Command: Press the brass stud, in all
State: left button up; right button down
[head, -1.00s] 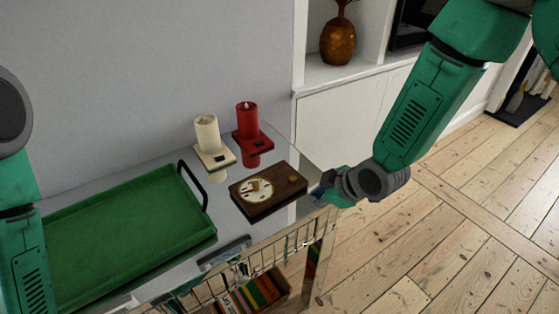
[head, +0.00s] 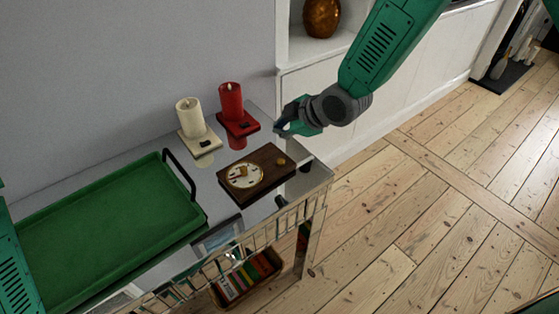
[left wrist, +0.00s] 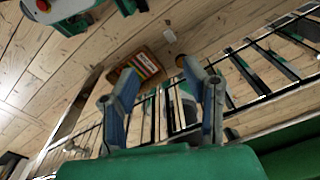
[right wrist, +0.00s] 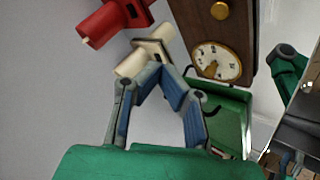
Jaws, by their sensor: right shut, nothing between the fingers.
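The brass stud (head: 281,162) is a small round knob on the right end of a dark wooden box (head: 263,184) with a pale round dial (head: 244,175). The box lies on the glossy table top. The stud also shows at the top of the right wrist view (right wrist: 219,11), clear of the fingers. My right gripper (head: 281,128) is shut and empty, behind the stud in the head view and apart from it. Its fingertips meet in the right wrist view (right wrist: 160,66). My left gripper (left wrist: 158,68) is open and empty in the left wrist view; the head view does not show it.
A cream candle (head: 190,117) and a red candle (head: 231,102) on bases stand behind the box, close to my right gripper. A green tray (head: 110,230) with a dark handle fills the table's left. A wire rail (head: 270,232) runs along the front.

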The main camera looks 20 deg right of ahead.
aim_at(281, 161)
notch_tip(281, 161, down, 8)
jog(key=b, duration=0.5)
jog(key=shift+r+b, duration=0.2)
jog(key=shift+b, duration=0.15)
jog(key=shift+f, duration=0.5)
jog(key=shift+b, duration=0.3)
jog(key=shift+f, duration=0.35)
jog(key=shift+f+b, duration=0.3)
jog(key=shift+f, duration=0.1)
dwell(0.7)
jog(key=shift+r, duration=0.15)
jog(key=shift+s+r+p, duration=0.1)
jog(key=shift+r+p, duration=0.6)
jog(key=shift+r, duration=0.05)
